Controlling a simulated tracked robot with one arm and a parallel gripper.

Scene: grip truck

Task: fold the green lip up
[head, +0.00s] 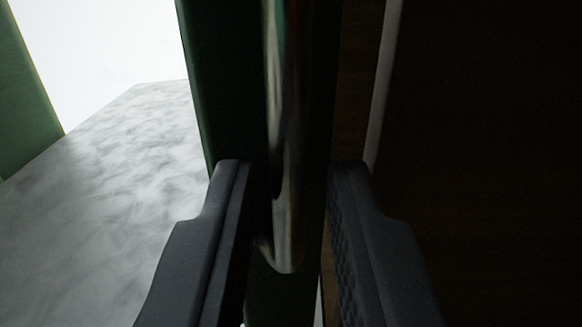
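A dark green panel (228,90), likely the green lip, stands upright in the middle of the view, in deep shade. A shiny metal bar (286,200), like a handle, runs down in front of it and ends in a rounded lower end. My gripper (290,170) has its two dark fingers apart, one on each side of the bar. A gap shows between the bar and each finger, so the fingers do not appear closed on it. The fingers hide parts of the panel's lower edges.
A mottled grey surface (110,190) spreads at the left, with bright white background above it. Another green piece (22,105) stands at the far left edge. The right side is a very dark brown surface (490,150) with a pale strip (383,85) along its left side.

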